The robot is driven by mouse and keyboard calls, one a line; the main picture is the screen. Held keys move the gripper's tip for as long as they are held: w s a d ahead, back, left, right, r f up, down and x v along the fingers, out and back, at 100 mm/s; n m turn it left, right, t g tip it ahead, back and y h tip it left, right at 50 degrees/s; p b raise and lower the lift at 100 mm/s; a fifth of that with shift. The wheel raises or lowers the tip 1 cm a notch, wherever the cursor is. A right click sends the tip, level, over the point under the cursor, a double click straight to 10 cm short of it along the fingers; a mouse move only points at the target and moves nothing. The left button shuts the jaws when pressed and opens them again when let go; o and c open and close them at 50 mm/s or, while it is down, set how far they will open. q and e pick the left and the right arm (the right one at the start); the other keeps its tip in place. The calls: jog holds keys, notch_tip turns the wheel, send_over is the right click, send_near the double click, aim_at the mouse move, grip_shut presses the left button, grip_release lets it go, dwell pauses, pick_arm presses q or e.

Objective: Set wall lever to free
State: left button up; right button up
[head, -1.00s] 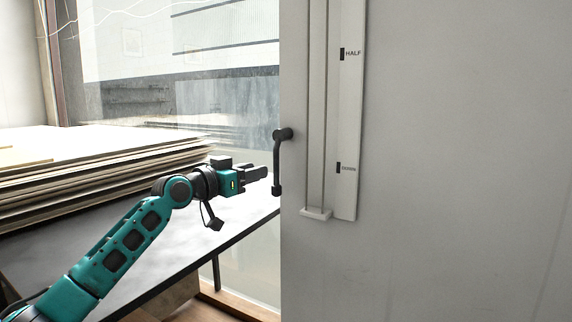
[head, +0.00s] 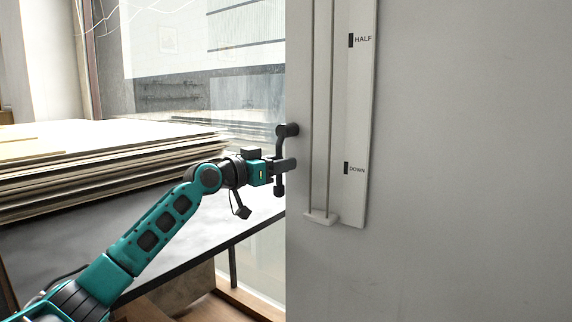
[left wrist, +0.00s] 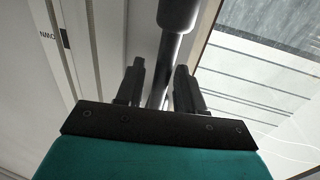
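The wall lever (head: 281,150) is a dark handle on the left edge of the pale wall. It hangs down from a round pivot (head: 287,130). My left gripper (head: 286,164) is at the lever's lower part in the head view. In the left wrist view the lever (left wrist: 177,14) runs down between the two fingers (left wrist: 160,85) of that gripper. The fingers stand apart on either side of the bar, and a small gap shows at least on the right. No "free" mark can be read. My right gripper is not in view.
A stack of boards (head: 100,160) lies on a dark table (head: 190,248) at left.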

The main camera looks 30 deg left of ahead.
pick_arm(q)
grip_shut()
dwell(0.4)
